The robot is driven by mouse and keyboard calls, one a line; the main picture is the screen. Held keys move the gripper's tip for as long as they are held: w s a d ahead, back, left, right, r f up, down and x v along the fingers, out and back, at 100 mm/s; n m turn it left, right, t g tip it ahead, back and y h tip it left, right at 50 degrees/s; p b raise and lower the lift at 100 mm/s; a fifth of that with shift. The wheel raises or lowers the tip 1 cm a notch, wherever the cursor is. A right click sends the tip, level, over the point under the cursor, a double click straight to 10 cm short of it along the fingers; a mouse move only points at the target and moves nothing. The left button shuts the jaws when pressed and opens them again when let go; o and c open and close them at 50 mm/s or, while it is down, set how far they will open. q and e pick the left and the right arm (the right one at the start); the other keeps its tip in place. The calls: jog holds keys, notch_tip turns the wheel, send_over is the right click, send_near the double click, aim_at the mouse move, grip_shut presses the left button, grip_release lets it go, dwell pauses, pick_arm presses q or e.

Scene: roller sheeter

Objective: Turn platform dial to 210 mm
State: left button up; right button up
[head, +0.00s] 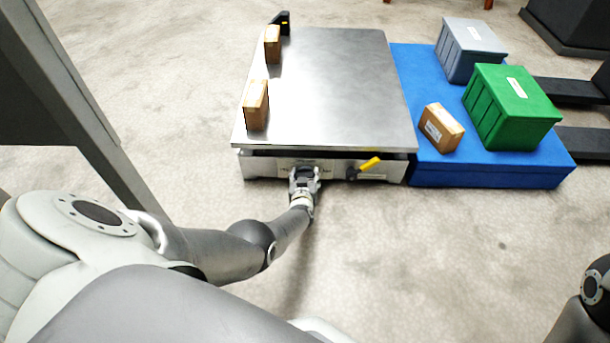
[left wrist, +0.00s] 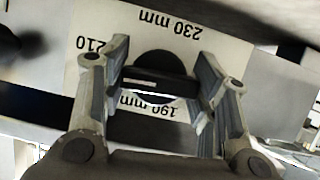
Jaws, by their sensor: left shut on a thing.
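The platform dial (left wrist: 160,64) is a black round knob with a raised bar across it, on a white label plate (left wrist: 225,50). The plate reads 230 mm at the top, 210 at the left and 190 mm below; a finger partly covers the 210 text. The white line on the bar lies on its left half, nearly level, pointing left to the 210 side. My left gripper (left wrist: 160,82) is shut on the dial, a finger at each end of the bar. In the head view the left gripper (head: 304,174) is at the platform's front face and hides the dial. My right gripper is out of view.
The steel-topped platform (head: 335,85) carries two brown boxes (head: 256,105) (head: 272,44) near its left edge. A yellow-handled lever (head: 368,165) is right of my gripper. A blue platform (head: 480,178) holds a green bin (head: 510,108), a grey bin (head: 470,50) and a brown box (head: 441,127).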

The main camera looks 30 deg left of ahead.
pick_arm(q)
jog(key=shift+m, duration=0.3)
dwell(0.4)
jog(key=o, duration=1)
jog(key=shift+d, duration=0.15)
